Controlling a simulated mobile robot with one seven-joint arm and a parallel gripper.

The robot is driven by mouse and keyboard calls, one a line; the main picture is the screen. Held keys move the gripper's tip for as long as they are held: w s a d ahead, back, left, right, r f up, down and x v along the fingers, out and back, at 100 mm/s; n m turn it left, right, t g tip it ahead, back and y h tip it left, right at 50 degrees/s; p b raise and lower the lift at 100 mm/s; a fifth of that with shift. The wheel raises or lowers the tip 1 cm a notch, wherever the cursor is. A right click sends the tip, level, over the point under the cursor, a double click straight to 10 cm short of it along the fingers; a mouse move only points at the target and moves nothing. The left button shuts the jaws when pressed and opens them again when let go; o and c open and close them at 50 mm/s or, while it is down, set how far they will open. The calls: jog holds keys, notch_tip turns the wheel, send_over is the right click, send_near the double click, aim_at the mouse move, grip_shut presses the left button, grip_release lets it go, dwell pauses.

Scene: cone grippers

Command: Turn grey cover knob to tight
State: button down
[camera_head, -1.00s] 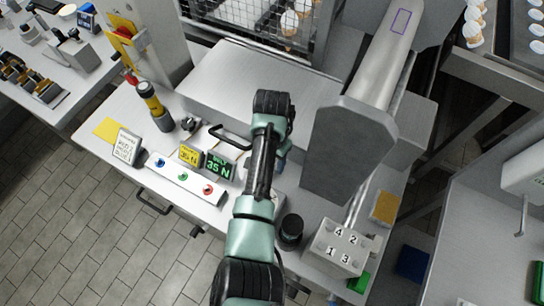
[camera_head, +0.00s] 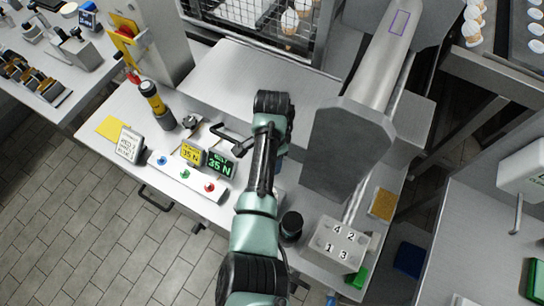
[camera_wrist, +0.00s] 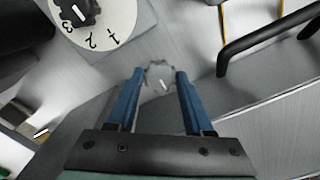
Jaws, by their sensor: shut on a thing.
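The grey cover knob (camera_wrist: 159,72) is a small light-grey lobed knob with a pale mark, on a grey metal surface in the wrist view. My gripper (camera_wrist: 159,82) has its two blue fingers on either side of it, shut on the knob. In the head view my arm hides the fingertips and this knob. No "tight" label is readable near it.
A black bar handle (camera_wrist: 270,38) is right of the knob. A white numbered dial (camera_wrist: 108,18) with a black knob is at upper left. In the head view, a button strip (camera_head: 182,178), a green display (camera_head: 220,163) and a black cylinder (camera_head: 291,226) stand near my arm.

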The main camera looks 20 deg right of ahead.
jog(key=shift+w+d+r, duration=0.1)
jog(key=shift+r, duration=0.05)
jog(key=shift+c, duration=1.4)
grip_release()
notch_tip(320, 180, up, 13)
